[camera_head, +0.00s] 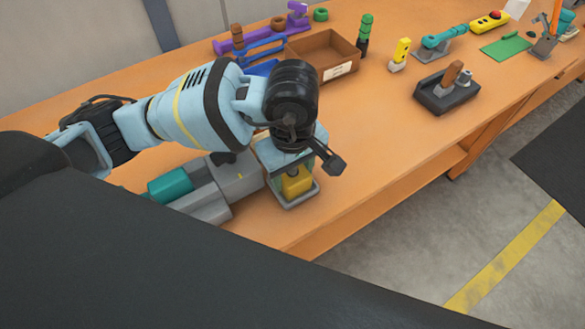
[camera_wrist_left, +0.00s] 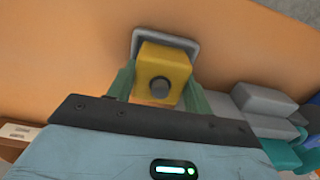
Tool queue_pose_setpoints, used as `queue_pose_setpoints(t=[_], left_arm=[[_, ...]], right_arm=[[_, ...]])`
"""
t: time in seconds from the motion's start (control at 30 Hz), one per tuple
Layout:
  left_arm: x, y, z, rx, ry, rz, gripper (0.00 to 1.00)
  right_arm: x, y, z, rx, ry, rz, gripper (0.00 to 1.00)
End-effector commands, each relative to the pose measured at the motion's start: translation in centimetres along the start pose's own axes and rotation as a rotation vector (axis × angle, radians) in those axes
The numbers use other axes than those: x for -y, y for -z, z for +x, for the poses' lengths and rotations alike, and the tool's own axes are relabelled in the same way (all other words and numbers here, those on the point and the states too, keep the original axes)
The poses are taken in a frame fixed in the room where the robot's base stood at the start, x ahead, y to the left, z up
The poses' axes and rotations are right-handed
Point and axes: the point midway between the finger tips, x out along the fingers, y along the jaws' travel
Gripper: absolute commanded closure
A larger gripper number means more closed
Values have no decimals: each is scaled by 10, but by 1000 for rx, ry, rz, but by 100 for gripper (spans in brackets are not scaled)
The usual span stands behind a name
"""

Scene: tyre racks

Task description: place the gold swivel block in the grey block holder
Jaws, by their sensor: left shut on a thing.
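The gold swivel block (camera_head: 297,184) is between the fingers of my left gripper (camera_head: 290,170), which is shut on it and points down. In the left wrist view, the gold block (camera_wrist_left: 173,62) has a round dark knob on its near face, with a green finger on each side. The grey block holder (camera_head: 291,205) lies on the bench directly under and around the block. Its rim also shows behind the block in the left wrist view (camera_wrist_left: 192,45). I cannot tell whether the block rests on its floor. My right gripper is not in view.
A grey and teal vise-like device (camera_head: 205,195) stands close left of the holder. A brown tray (camera_head: 322,57) and a blue-handled tool (camera_head: 262,50) are behind. A dark fixture (camera_head: 447,90) stands at right. The bench right of the holder is clear up to its front edge.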

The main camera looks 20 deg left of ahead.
Motion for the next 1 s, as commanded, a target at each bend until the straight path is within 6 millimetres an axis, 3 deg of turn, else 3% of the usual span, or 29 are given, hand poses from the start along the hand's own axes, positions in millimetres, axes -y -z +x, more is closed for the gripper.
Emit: queue_pose_setpoints(t=[0.03,0.07,0.2,0.47,0.63,1.0], left_arm=[[0,0,3,1,1,0,78],[0,0,2,1,1,0,45],[0,0,2,0,1,0,28],[0,0,1,0,1,0,28],[0,0,-10,0,-2,0,28],[-1,0,-80,-2,-4,1,28]], right_arm=[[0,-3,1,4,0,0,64],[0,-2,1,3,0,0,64],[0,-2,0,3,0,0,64],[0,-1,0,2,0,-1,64],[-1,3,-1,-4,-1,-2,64],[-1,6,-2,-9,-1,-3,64]])
